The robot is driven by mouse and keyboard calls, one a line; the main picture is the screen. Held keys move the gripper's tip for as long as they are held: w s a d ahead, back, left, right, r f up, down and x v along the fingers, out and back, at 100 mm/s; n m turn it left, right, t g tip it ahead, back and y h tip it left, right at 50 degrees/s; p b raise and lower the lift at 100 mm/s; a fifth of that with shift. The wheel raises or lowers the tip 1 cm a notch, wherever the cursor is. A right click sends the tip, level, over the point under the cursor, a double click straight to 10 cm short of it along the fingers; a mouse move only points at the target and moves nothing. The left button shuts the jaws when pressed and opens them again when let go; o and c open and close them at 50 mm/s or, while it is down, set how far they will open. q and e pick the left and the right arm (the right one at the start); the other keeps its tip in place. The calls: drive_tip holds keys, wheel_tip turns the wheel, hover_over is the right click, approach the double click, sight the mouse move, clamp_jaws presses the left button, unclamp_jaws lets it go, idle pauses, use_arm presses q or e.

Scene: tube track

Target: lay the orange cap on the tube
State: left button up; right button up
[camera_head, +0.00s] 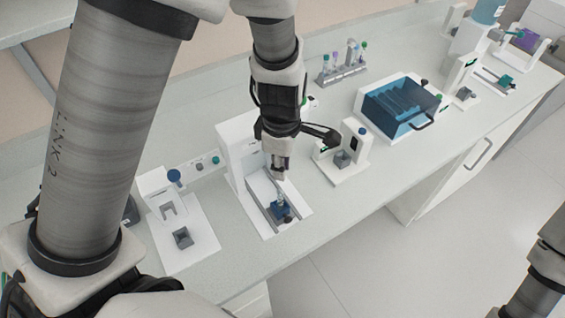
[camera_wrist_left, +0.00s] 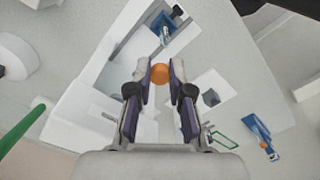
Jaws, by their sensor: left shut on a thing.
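The orange cap (camera_wrist_left: 159,73) is held between the fingertips of my left gripper (camera_wrist_left: 160,75) in the left wrist view. In the head view the left gripper (camera_head: 279,174) hangs above a white station, and I cannot make out the cap there. The clear tube (camera_wrist_left: 166,34) sits in a blue holder (camera_wrist_left: 157,22) on the station's slide, ahead of the cap and apart from it in the left wrist view. In the head view the blue holder (camera_head: 280,211) is just below the gripper. My right gripper is out of view.
The white station (camera_head: 240,180) has a tall block beside the slide. Another white station (camera_head: 180,225) stands to the left, and one with a grey block (camera_head: 343,158) to the right.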

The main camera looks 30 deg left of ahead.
sight(281, 192)
use_arm(q)
drive_tip(key=shift+s+d+f+b, duration=0.3)
drive_tip(key=shift+s+f+b, duration=0.3)
drive_tip(key=shift+b, duration=0.2)
drive_tip(key=f+b, duration=0.3)
drive_tip(key=shift+w+a, duration=0.15)
drive_tip(key=shift+w, duration=0.2)
drive_tip(key=shift+f, duration=0.35)
drive_tip(key=shift+s, duration=0.2)
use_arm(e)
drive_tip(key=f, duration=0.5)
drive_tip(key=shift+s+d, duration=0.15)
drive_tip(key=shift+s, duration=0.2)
use_arm(q)
drive_tip(key=shift+w, duration=0.1)
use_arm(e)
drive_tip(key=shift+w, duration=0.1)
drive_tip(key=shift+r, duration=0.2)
use_arm(q)
drive_tip(key=shift+f+p, duration=0.3)
drive_tip(key=shift+p, duration=0.05)
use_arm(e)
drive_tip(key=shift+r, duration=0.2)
use_arm(q)
drive_tip(key=shift+f+p, duration=0.1)
drive_tip(key=shift+p, duration=0.45)
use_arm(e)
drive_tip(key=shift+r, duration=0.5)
